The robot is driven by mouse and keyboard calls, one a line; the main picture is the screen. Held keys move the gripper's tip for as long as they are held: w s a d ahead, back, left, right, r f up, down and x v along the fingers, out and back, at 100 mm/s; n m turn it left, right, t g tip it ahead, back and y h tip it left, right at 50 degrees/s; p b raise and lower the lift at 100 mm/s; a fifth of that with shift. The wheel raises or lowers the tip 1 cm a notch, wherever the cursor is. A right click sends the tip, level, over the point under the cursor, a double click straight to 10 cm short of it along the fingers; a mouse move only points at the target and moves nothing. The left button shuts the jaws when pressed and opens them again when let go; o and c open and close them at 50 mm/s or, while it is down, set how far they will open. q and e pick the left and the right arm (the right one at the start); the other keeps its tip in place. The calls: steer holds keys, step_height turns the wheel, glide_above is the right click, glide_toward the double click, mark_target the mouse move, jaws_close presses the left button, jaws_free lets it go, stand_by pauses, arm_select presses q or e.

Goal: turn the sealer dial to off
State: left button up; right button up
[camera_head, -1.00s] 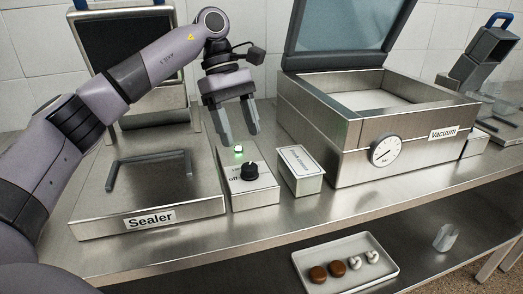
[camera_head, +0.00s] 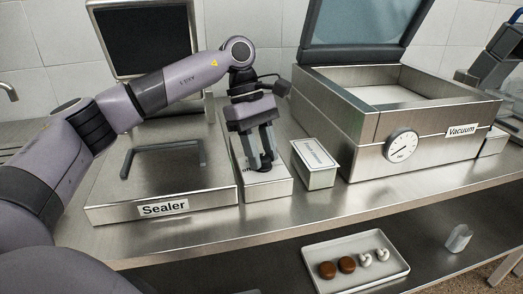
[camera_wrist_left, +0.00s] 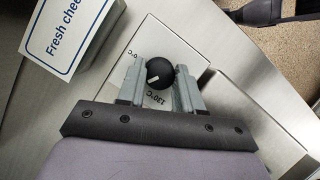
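The sealer dial is a round black knob (camera_wrist_left: 160,62) with a white mark, on top of the small metal control box (camera_head: 268,188). The sealer (camera_head: 160,190) is the flat metal unit to the left of that box. My left gripper (camera_head: 262,165) points down over the box, its fingers apart on either side of the knob. In the left wrist view, the left gripper (camera_wrist_left: 158,80) has the knob between and just beyond its fingertips; contact cannot be told. A "130°C" print shows near the knob. The box's green light is hidden in the head view. My right gripper is not in view.
A labelled metal box (camera_head: 316,166) stands close on the right of the control box, with the vacuum machine (camera_head: 370,150) beyond it. A screen (camera_head: 150,42) stands behind the sealer. A tray (camera_head: 322,285) with brown and white pieces is on the lower shelf.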

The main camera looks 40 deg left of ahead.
arm_select(q)
steer(key=c, duration=0.3)
steer(key=n+t, duration=0.1)
steer(key=n, duration=0.3)
steer(key=shift+s+n+t+b, duration=0.15)
steer(key=shift+n+t+b, duration=0.15)
steer(key=shift+t, duration=0.1)
steer(key=n+t, duration=0.1)
steer(key=n, duration=0.2)
steer(key=shift+n, duration=0.4)
steer(key=n, duration=0.1)
steer(key=n+t+y, duration=0.1)
steer(key=n, duration=0.1)
steer(key=shift+s+d+n+t+b, duration=0.1)
steer(key=shift+n+t+b, duration=0.2)
steer(key=shift+b, duration=0.05)
steer(key=n+y, duration=0.1)
steer(key=n, duration=0.2)
steer(key=n+t+y, duration=0.1)
steer(key=n, duration=0.2)
steer(key=shift+d+b, duration=0.1)
steer(key=shift+b, duration=0.2)
steer(key=n+y, duration=0.2)
steer(key=n, duration=0.3)
steer(key=shift+d+n, duration=0.1)
steer(key=shift+n, duration=0.3)
steer(key=shift+y, duration=0.3)
